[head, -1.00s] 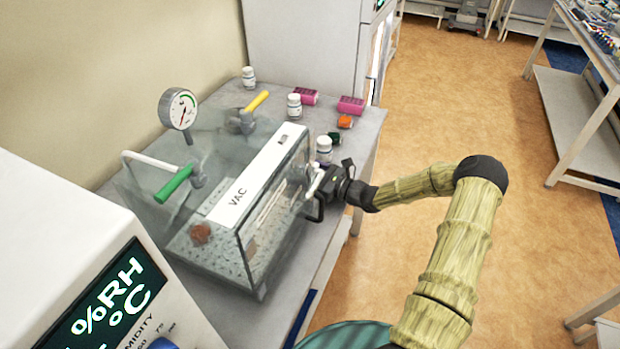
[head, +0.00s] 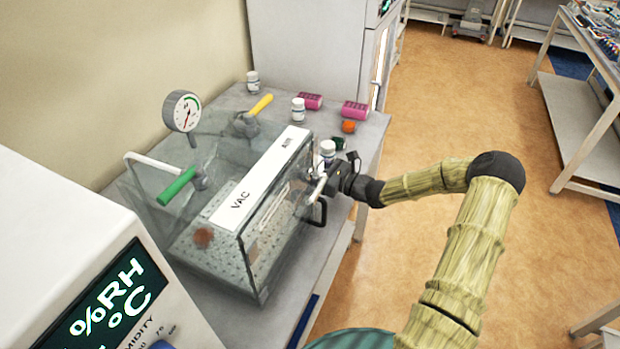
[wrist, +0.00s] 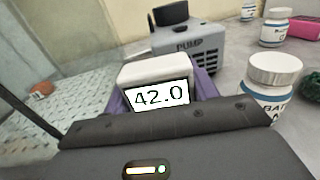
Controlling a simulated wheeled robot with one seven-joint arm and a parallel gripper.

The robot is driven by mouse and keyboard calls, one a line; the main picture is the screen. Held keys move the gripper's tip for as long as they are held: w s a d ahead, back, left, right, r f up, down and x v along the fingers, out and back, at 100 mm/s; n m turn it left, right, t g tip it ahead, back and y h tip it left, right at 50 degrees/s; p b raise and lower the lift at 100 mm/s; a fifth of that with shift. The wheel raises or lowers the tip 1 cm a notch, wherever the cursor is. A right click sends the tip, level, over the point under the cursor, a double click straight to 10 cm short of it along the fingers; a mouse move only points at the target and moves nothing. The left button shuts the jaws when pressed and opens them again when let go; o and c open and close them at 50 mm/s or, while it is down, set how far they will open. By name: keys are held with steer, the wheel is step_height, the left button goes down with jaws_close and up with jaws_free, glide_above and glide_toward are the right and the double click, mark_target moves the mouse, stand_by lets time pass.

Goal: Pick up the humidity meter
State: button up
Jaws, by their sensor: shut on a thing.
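The humidity meter (wrist: 157,70) is a small white block with a dark-framed screen reading 42.0. In the wrist view it sits between the purple fingers of my gripper (wrist: 160,88), which is shut on it. In the head view my gripper (head: 323,181) is beside the front right side of the clear vacuum chamber. The meter is small and mostly hidden there by the gripper. I cannot tell from these views how far it is above the table.
The clear VAC chamber (head: 250,262) stands close on the left. White-capped bottles (head: 327,148) stand close behind the gripper, one right beside it in the wrist view (wrist: 272,85). A grey pump (wrist: 200,52) is beyond. Open floor (head: 440,110) lies right.

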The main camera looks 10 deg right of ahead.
step_height(320, 180, up, 6)
steer(key=shift+b, duration=0.3)
stand_by(0.4)
